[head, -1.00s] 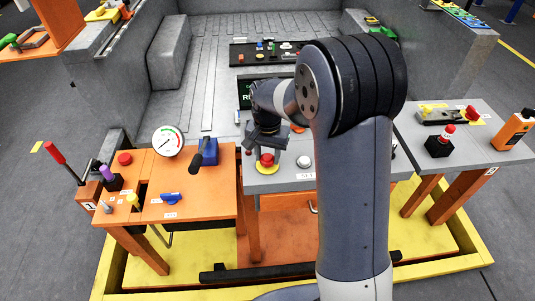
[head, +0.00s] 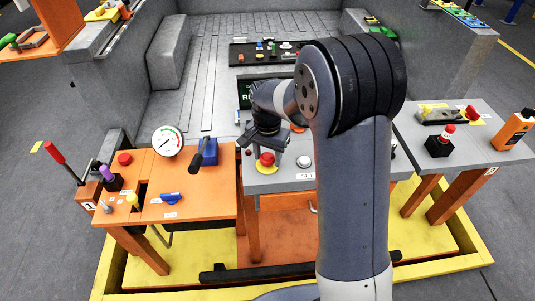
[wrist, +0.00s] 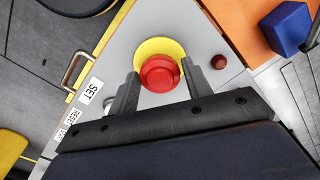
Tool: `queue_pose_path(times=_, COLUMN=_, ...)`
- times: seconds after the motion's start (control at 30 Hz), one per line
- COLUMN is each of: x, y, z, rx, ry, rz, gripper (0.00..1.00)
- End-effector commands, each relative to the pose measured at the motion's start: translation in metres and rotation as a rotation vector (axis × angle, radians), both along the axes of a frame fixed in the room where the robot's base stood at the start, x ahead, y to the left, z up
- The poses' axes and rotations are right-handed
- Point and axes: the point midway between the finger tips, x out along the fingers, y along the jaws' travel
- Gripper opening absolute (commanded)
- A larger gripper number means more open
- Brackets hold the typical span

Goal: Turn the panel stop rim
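The panel stop is a red mushroom button (head: 267,159) on a yellow disc on the grey middle panel. In the wrist view, the red button (wrist: 160,73) with its round rim sits between the tips of my gripper (wrist: 159,88). My gripper (head: 266,150) is over the panel in the head view. Its two fingers are apart, one on each side of the button. A gap shows between the left finger and the rim; the right finger is close to the rim, and I cannot tell whether it touches.
A small red button (wrist: 219,62) is beside the stop. A blue block with a black lever (head: 204,152) stands on the orange table to the left. A round white knob (head: 304,162) is to the right. A metal handle (wrist: 75,70) is on the panel's edge.

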Motion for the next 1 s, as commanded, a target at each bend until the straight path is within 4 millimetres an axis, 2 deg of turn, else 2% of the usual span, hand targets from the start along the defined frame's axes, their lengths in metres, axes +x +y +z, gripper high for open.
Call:
queue_pose_path(times=0.03, x=0.0, y=0.0, z=0.0, rx=0.0, ry=0.0, rz=0.0, gripper=0.51)
queue_pose_path(times=0.17, x=0.0, y=0.0, z=0.0, rx=0.0, ry=-0.001, rz=0.0, gripper=0.61)
queue_pose_path(times=0.47, x=0.001, y=0.0, z=0.006, rx=0.001, ry=-0.004, rz=0.001, gripper=0.61)
queue_pose_path(times=0.57, x=0.001, y=0.0, z=0.018, rx=0.001, ry=-0.005, rz=0.001, gripper=0.61)
queue_pose_path(times=0.8, x=0.001, y=0.0, z=0.067, rx=0.002, ry=-0.007, rz=0.001, gripper=0.61)
queue_pose_path(times=1.0, x=0.001, y=0.0, z=0.098, rx=0.001, ry=-0.004, rz=0.001, gripper=0.61)
